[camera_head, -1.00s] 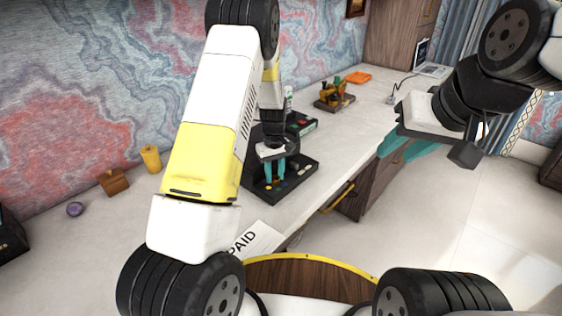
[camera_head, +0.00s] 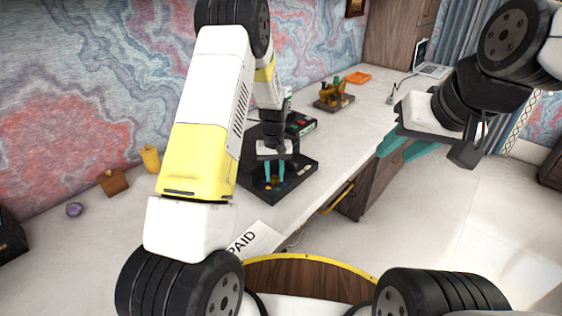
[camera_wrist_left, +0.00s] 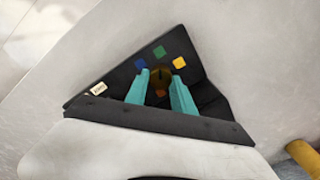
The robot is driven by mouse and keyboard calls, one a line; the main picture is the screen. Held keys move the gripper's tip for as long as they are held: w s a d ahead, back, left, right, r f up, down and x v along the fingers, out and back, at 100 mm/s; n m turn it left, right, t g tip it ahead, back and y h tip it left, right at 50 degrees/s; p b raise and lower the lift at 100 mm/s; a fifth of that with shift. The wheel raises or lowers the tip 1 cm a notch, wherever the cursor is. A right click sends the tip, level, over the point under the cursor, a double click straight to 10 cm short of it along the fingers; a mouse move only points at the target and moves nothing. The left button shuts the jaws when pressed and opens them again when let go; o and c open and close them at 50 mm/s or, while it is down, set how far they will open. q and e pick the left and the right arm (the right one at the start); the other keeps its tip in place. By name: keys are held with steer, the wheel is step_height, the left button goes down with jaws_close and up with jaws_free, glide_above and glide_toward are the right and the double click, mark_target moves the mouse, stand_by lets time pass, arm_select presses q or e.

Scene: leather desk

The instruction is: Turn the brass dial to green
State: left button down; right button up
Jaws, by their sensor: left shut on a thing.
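The brass dial (camera_wrist_left: 161,73) sits on a black panel (camera_wrist_left: 118,80), with blue (camera_wrist_left: 141,63), green (camera_wrist_left: 159,52), yellow (camera_wrist_left: 179,62) and orange (camera_wrist_left: 160,92) marks around it. My left gripper (camera_wrist_left: 160,80) is shut on the dial, one teal finger on each side. A dark line shows on the dial, but its pointing direction is hard to tell. In the head view my left gripper (camera_head: 275,184) reaches down to the panel, and its fingers hide most of the dial. My right gripper (camera_head: 393,157) hangs over the floor beside the desk, open and empty.
A PAID sheet (camera_head: 258,240) lies near the front edge. A yellow cylinder (camera_head: 151,158), wooden block (camera_head: 113,181) and purple item (camera_head: 74,210) are at left.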

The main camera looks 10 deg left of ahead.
mark_target(275, 177)
arm_select(q)
steer(key=shift+w, duration=0.1)
steer(key=c, duration=1.1)
jaws_free()
steer(key=shift+o, duration=0.2)
steer(key=shift+r, duration=3.9)
